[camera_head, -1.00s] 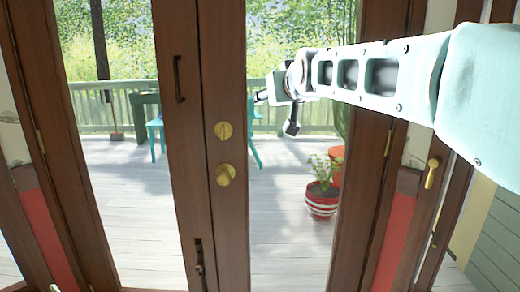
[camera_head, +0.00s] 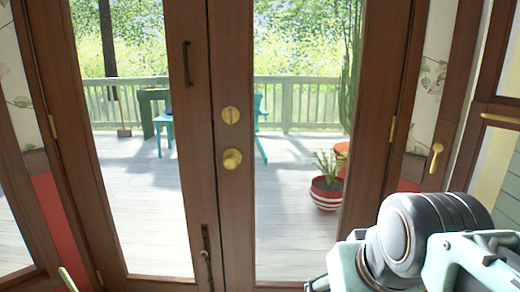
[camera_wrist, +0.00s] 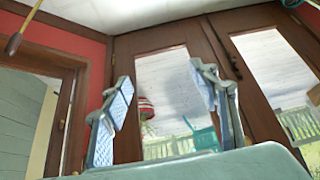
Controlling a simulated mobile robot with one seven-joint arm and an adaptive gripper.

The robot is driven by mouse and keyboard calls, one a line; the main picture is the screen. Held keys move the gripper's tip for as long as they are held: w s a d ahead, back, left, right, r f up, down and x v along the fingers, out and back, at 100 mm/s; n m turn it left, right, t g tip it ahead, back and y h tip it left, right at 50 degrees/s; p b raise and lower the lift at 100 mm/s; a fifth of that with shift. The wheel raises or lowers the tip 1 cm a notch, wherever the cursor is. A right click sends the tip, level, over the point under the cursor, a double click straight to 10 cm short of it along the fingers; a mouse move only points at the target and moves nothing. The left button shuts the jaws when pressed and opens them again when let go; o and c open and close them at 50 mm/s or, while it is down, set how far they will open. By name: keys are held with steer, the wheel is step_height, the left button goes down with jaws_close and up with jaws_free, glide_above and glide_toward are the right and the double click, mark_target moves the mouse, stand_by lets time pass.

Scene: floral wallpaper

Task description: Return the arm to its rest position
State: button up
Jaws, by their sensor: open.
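My arm (camera_head: 400,240) is folded low at the right of the head view, with a dark rounded joint and pale green links. My gripper (camera_wrist: 162,82) shows in the wrist view. Its two padded fingers stand well apart with nothing between them. The gripper itself cannot be made out clearly in the head view. The wrist view is tilted and looks toward the glass doors, with the fingers apart from them.
Brown-framed glass double doors (camera_head: 229,220) stand ahead, with a brass knob (camera_head: 232,159) and a brass deadbolt (camera_head: 231,115). Beyond the glass are a deck (camera_head: 140,210), a striped plant pot (camera_head: 326,195) and a railing. A brass lever handle (camera_head: 435,158) is at the right.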

step_height(320, 180, up, 34)
steer(key=s+p, duration=0.2)
steer(key=p, duration=3.3)
steer(key=shift+s+g+p, duration=0.15)
steer(key=shift+g+p, duration=0.15)
steer(key=shift+p, duration=0.1)
